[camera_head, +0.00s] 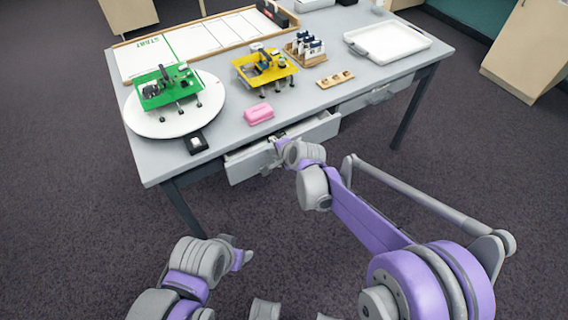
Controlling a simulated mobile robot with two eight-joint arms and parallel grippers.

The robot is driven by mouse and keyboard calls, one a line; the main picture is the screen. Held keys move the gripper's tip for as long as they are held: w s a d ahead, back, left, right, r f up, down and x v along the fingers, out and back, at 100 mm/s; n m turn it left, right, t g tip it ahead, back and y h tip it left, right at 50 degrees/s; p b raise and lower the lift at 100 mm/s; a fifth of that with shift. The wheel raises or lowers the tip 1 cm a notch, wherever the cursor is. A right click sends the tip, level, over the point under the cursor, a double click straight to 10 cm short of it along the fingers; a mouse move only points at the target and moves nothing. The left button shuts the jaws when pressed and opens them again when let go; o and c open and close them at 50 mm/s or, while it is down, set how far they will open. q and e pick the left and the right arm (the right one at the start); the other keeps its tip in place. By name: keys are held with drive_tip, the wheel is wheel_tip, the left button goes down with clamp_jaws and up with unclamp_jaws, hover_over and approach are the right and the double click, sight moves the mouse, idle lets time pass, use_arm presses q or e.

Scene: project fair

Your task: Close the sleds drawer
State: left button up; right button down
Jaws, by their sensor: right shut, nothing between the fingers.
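A grey drawer (243,168) under the front edge of the table stands partly pulled out, with a narrow gap showing above its front. I take it for the sleds drawer; no label is readable. My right gripper (274,155) is shut and empty at the middle of this drawer's front, by its handle. The gripper and wrist hide part of the front, and I cannot tell whether they touch it. My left gripper (240,255) is low at the lower left, over the floor and away from the drawer; its fingers are too unclear to tell their state.
The grey table (225,120) carries a green sled-like model (165,90) on a white turntable (150,127), a yellow model (265,68), a pink block (259,113) and a white tray (388,42). A second drawer (376,95) is at the right. Carpet in front is clear.

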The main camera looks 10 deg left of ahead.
drive_tip(key=shift+w+a, duration=0.95)
drive_tip(key=shift+w, duration=0.05)
